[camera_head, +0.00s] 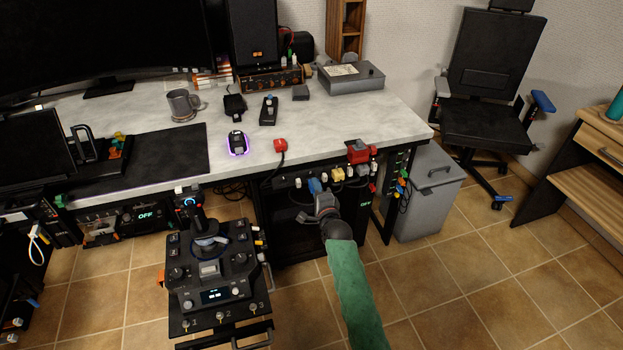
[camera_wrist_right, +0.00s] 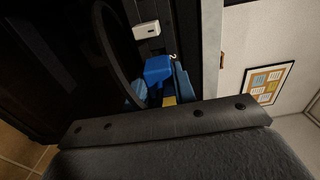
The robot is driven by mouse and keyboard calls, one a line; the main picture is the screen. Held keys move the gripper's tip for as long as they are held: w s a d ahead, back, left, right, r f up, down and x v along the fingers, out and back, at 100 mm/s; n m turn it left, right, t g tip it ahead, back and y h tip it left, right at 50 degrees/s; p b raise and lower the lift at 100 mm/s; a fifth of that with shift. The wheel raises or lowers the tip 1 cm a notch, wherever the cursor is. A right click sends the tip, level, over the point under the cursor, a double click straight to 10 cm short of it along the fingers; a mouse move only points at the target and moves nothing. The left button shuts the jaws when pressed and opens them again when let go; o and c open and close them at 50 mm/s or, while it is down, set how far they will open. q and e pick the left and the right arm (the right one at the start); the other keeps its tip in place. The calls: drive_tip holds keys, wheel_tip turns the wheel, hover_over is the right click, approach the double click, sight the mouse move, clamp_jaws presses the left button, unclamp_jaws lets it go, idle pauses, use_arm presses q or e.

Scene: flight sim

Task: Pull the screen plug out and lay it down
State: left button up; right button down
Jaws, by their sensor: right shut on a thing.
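My right gripper (camera_head: 320,202) is in front of the row of sockets under the desk's front edge. It is shut on a blue plug (camera_head: 314,186) at that row. In the right wrist view the blue plug (camera_wrist_right: 158,70) shows beyond the dark gripper body, with a black cable looping beside it. I cannot tell whether the plug is still in its socket, and no label on it is readable. My left gripper is not in view.
Yellow plugs (camera_head: 338,174) sit right of the blue one, near a red box (camera_head: 358,152). A control panel with a stick (camera_head: 212,268) stands at left. The grey desktop (camera_head: 330,125) has bare room.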

drive_tip(key=shift+p+v, duration=0.65)
drive_tip(key=shift+v, duration=0.8)
drive_tip(key=shift+s, duration=0.15)
drive_tip(key=p+v, duration=0.4)
drive_tip(key=v, duration=0.6)
idle(1.1)
drive_tip(key=shift+r, duration=0.15)
wheel_tip(320, 180, up, 19)
drive_tip(key=p, duration=1.7)
drive_tip(key=shift+r, duration=0.2)
drive_tip(key=shift+d, duration=0.1)
